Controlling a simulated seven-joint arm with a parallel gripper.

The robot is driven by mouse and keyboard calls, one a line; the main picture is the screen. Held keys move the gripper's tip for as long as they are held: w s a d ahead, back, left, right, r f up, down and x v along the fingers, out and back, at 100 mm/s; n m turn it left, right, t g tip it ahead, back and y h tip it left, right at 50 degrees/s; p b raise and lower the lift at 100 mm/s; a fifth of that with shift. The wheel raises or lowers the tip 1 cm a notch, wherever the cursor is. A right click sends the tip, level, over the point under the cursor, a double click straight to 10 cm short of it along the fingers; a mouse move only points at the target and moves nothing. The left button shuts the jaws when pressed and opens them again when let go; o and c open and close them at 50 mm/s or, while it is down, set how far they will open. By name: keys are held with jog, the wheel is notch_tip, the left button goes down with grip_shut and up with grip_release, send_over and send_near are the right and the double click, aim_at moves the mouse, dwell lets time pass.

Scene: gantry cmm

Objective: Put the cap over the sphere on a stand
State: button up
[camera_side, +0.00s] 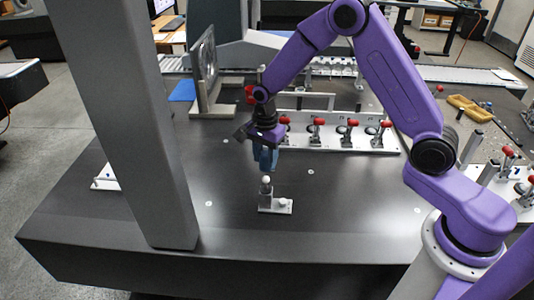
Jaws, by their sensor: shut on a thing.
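A small white sphere (266,180) sits on top of a short grey stand (266,191), which rises from a small light base plate (275,209) on the dark table. My gripper (265,149) points down directly above the sphere. I cannot tell whether the cap touches the sphere. The fingertips are too small to make out clearly.
A row of red-handled clamps (317,130) on a light plate stands behind my gripper. A thick grey column (130,120) rises at the left. An upright grey frame (204,75) stands at the back left. The dark table (340,215) right of the stand is clear.

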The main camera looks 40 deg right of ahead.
aim_at(265, 177)
jog(key=shift+f, duration=4.05)
jog(key=shift+f, duration=0.25)
jog(key=o, duration=1.1)
jog(key=shift+r, duration=0.1)
notch_tip(265, 177, up, 17)
jog(key=shift+r, duration=0.1)
